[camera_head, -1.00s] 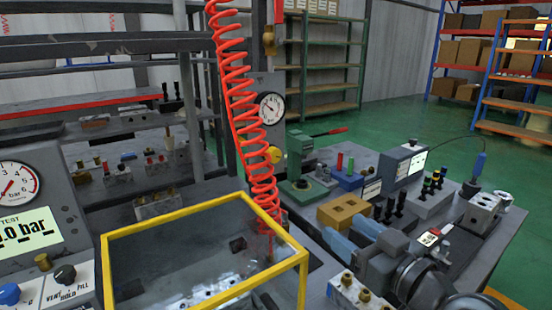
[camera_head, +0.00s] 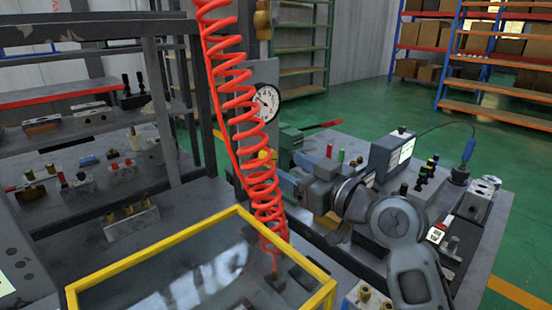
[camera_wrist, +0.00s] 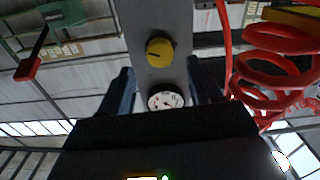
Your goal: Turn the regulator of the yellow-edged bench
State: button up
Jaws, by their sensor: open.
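The regulator is a yellow round knob (camera_wrist: 160,52) with a dark mark, on a grey panel. In the head view the knob (camera_head: 266,155) shows partly behind the red coiled hose. A white dial gauge (camera_head: 266,102) sits above it on the same panel. The yellow-edged frame (camera_head: 150,251) stands in front on the bench. My gripper (camera_head: 284,184) is open, just right of and below the knob. In the wrist view its two blue fingers (camera_wrist: 160,68) stand either side of the panel, with the knob between their lines. I see no contact; the exact gap is unclear.
The red coiled hose (camera_head: 232,100) hangs close to the left of the knob and my gripper. A second bench on the right holds a grey box with a screen (camera_head: 395,155) and several fittings. Dark shelving with valve blocks stands at left.

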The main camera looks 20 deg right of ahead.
aim_at(272, 159)
jog(key=shift+x, duration=2)
jog(key=shift+c, duration=0.3)
jog(key=c, duration=1)
